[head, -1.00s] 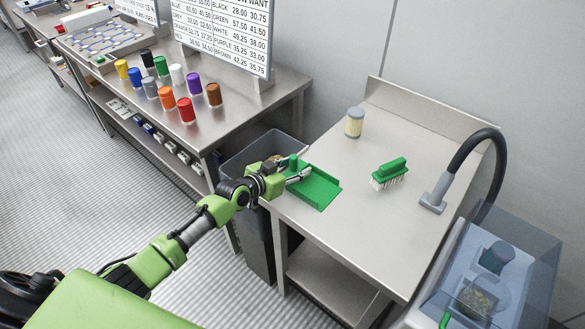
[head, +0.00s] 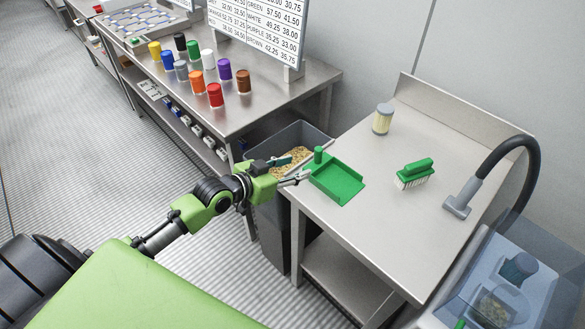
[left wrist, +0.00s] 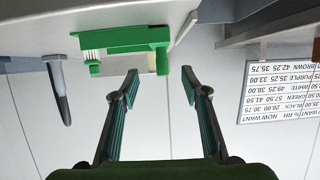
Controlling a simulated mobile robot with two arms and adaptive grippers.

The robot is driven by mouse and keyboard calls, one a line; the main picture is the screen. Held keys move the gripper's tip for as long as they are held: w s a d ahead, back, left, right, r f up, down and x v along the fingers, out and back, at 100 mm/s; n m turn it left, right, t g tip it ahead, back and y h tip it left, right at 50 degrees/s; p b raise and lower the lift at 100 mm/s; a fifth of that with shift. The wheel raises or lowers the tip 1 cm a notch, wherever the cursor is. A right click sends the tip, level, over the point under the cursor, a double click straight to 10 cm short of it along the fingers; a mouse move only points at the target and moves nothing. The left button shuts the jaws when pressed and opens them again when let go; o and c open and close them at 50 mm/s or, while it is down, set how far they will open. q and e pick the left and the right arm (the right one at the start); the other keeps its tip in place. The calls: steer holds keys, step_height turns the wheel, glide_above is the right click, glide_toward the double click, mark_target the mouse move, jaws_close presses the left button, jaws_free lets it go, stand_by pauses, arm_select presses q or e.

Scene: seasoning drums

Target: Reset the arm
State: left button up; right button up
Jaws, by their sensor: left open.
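My left gripper (head: 297,168) is open and empty at the left edge of the steel table (head: 377,218), just left of the green dustpan (head: 337,182). The dustpan lies flat on the table, its upright handle (head: 318,154) close to the fingertips but apart from them. In the left wrist view the open fingers (left wrist: 160,74) have clear space between them, with the dustpan's handle (left wrist: 162,60) beyond, in an upside-down picture. My left arm stretches out from the lower left. My right gripper is not in view.
A grey bin (head: 300,135) holding tan grains stands under the gripper. A green brush (head: 414,174) and a lidded jar (head: 383,119) stand on the table. Several coloured drums (head: 215,95) stand on the left table. A black hose (head: 520,150) and a clear box (head: 525,265) are at right.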

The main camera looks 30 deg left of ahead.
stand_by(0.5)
arm_select(q)
steer(key=s+d+f, duration=0.1)
steer(key=s, duration=0.1)
steer(key=s+d+f+g, duration=0.1)
steer(key=s+d+f, duration=0.1)
steer(key=s+d+f+g, duration=0.1)
steer(key=s+d, duration=0.1)
steer(key=shift+f, duration=0.15)
steer(key=s+f+n+g+y, duration=0.3)
steer(key=s+g, duration=0.4)
steer(key=s, duration=1.8)
step_height(320, 180, down, 28)
steer(key=s+m+g+y+b, duration=0.1)
steer(key=g, duration=0.1)
steer(key=s+a+f+b, duration=0.1)
steer(key=s+a+f, duration=0.1)
steer(key=s+f, duration=1.4)
steer(key=shift+s+f+g, duration=0.25)
steer(key=shift+s+g, duration=0.05)
steer(key=shift+g, duration=0.1)
